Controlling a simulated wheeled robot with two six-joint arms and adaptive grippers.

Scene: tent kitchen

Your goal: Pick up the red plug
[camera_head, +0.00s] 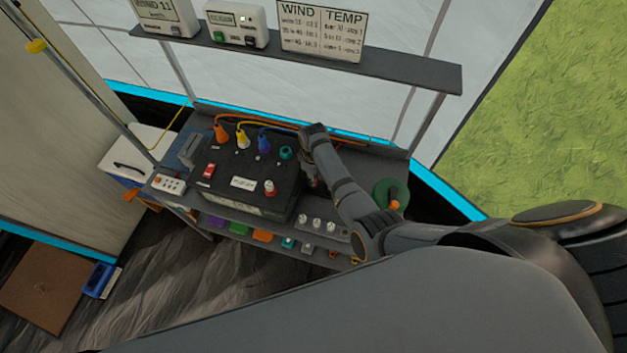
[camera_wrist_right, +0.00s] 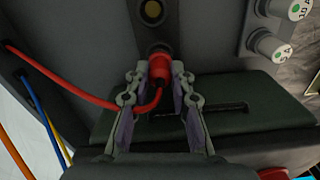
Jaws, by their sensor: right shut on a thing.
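The red plug (camera_wrist_right: 159,68) shows in the right wrist view, with its red cable (camera_wrist_right: 90,93) looping off to the left. My right gripper (camera_wrist_right: 157,84) has its fingers on either side of the plug and is shut on it. The plug is close to a dark grey surface with a round brass-coloured socket (camera_wrist_right: 153,10); I cannot tell whether it touches. In the head view my right gripper (camera_head: 313,176) is at the right side of the black power box (camera_head: 225,200), and the plug is mostly hidden there. My left gripper is not in view.
Orange (camera_head: 221,132), yellow (camera_head: 242,139) and blue (camera_head: 264,145) plugs stand on the box's back part, with a teal knob-like piece (camera_head: 286,153) beside them. A grey shelf (camera_head: 400,70) with displays hangs above. A green coil (camera_head: 386,188) lies right of my forearm.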

